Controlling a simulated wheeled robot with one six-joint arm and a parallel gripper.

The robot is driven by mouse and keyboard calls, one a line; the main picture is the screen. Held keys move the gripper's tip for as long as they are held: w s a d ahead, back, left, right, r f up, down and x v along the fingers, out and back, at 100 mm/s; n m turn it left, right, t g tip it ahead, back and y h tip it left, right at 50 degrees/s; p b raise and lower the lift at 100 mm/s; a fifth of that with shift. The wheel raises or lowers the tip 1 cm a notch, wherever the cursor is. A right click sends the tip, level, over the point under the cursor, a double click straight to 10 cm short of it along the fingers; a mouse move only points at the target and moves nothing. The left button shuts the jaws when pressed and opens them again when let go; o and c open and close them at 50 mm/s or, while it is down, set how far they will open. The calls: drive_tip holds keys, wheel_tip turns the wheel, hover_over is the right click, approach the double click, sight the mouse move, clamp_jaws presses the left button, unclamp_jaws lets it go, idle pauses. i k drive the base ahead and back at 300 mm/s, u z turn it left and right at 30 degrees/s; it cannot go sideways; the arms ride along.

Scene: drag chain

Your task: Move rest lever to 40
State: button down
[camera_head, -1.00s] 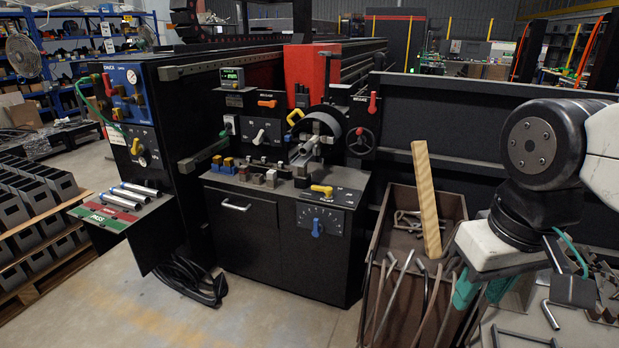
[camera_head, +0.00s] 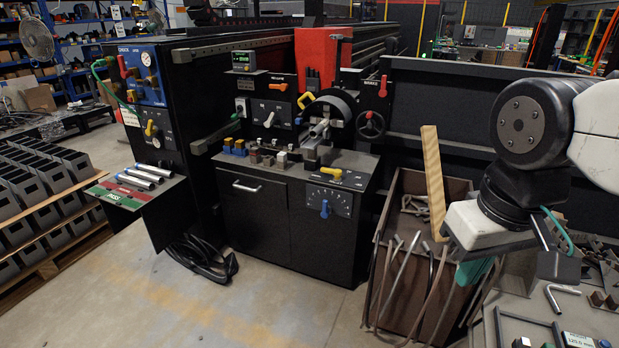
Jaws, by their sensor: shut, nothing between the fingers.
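A black machine cabinet (camera_head: 262,222) stands in the middle of the view. Its front panel (camera_head: 342,197) carries a marked scale with a blue lever (camera_head: 325,208) pointing roughly upright. A yellow lever (camera_head: 324,174) lies on the top just above that panel. The lettering is too small to read, so I cannot tell which lever is the rest lever. My gripper (camera_head: 474,270) shows partly, as teal fingers under my white wrist at right. It is shut and empty, above the brown bin and well right of the levers.
The brown bin (camera_head: 382,290) right of the cabinet holds bent rods and an upright wooden plank (camera_head: 434,180). A handwheel (camera_head: 371,125) and a red lever (camera_head: 383,87) sit above. Black cables (camera_head: 203,258) lie at the cabinet's left foot. Floor in front is clear.

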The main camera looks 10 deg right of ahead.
sight(338, 173)
drive_tip(key=u, duration=0.45)
drive_tip(key=k, duration=0.55)
drive_tip(key=u, duration=1.1)
drive_tip(key=i, duration=2.2)
drive_tip(key=z, duration=1.4)
drive_tip(key=i, duration=0.8)
drive_tip(key=z, duration=0.75)
